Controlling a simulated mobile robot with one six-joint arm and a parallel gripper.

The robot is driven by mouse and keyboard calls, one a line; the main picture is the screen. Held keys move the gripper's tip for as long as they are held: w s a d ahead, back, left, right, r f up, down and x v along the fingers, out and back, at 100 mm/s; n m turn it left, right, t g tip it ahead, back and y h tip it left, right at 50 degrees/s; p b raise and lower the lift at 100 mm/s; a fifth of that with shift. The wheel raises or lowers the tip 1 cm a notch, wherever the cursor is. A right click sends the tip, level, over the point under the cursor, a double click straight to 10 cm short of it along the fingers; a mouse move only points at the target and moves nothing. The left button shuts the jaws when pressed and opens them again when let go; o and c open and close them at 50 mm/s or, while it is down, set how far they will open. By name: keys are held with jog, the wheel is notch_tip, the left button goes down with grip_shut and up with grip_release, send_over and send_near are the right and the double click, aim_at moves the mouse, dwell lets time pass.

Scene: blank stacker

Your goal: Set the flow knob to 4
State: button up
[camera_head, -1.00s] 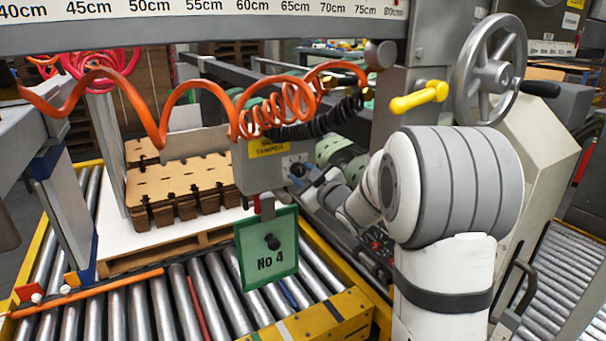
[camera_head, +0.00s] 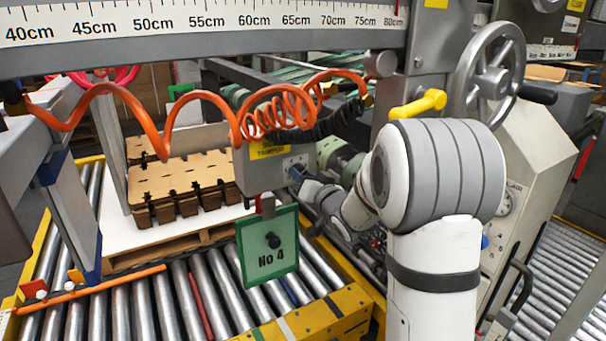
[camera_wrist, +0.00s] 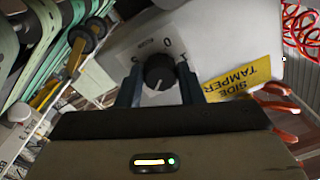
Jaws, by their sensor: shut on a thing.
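The flow knob (camera_wrist: 160,72) is a dark round knob with a pale pointer line, on a light dial plate (camera_wrist: 150,45) marked with numbers. In the wrist view a 0 shows above it and partly hidden figures show at its sides; I cannot read its setting. My gripper (camera_wrist: 159,82) is shut on the knob, one finger at each side. In the head view my gripper (camera_head: 296,174) is at the right face of the grey box (camera_head: 258,172), where the knob itself is mostly hidden.
A yellow "side tamper" label (camera_wrist: 236,82) is beside the dial. A green "No 4" plate (camera_head: 268,246) hangs below the box. Coiled orange hose (camera_head: 275,115) hangs above it. A handwheel (camera_head: 487,72) and yellow handle (camera_head: 418,103) are close to my arm.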

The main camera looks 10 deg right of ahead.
jog(key=m+p, duration=0.1)
jog(key=m, duration=0.5)
jog(key=shift+h, duration=0.3)
jog(key=shift+p, duration=0.3)
jog(key=o, duration=1)
jog(key=v, duration=0.7)
jog(key=shift+s, duration=0.4)
